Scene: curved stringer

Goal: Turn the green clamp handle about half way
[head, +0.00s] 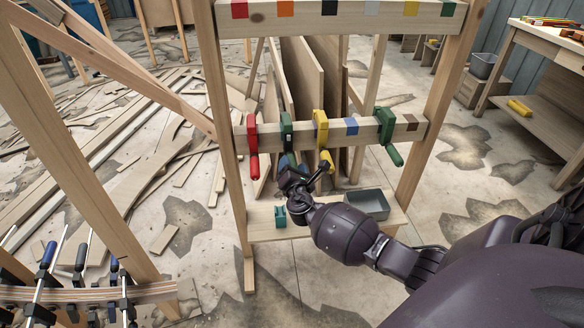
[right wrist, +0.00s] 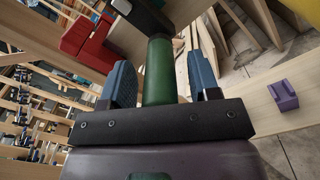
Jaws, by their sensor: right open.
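The green clamp handle (right wrist: 160,72) hangs below a dark clamp body (right wrist: 148,14) in the right wrist view. My right gripper (right wrist: 164,82) is open, with one blue finger on each side of the handle and a small gap at both. In the head view my right gripper (head: 293,177) is below the dark green clamp (head: 287,131) on the rack's middle rail, and it hides most of that handle. Another green clamp (head: 387,125), with a brighter handle, hangs further right on the rail. My left gripper is not in view.
A red clamp (head: 252,145) and a yellow clamp (head: 321,130) hang close on either side. The lower shelf holds a grey tray (head: 367,203) and a small teal block (head: 280,216). Wooden panels (head: 300,70) stand behind the rack. A clamped curved strip (head: 88,294) is at lower left.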

